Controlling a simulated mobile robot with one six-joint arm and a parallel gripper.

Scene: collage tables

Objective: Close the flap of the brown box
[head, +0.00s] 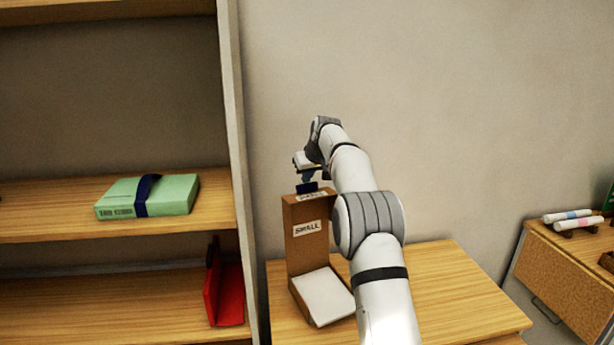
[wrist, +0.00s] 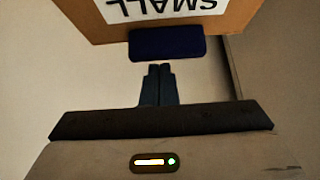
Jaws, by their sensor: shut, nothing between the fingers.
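The brown box (head: 294,262) stands on a wooden table in the head view. A tall brown panel labelled "SMALL" rises upright behind a low part with a white top (head: 324,296). A dark blue tab (head: 307,187) sits at the panel's top edge, and the wrist view shows the tab (wrist: 167,45) close up beside the "SMALL" label (wrist: 158,8). My gripper (head: 309,178) is above the panel's top. Its fingers (wrist: 160,68) are shut and empty, with their tips close to the tab. I cannot tell whether they touch.
The table (head: 450,295) is clear to the right of the box. A shelf unit (head: 237,150) stands to the left, holding a green book (head: 175,196) with a blue band and a red holder (head: 228,292). A cabinet (head: 562,285) with marker-like rolls is at the right.

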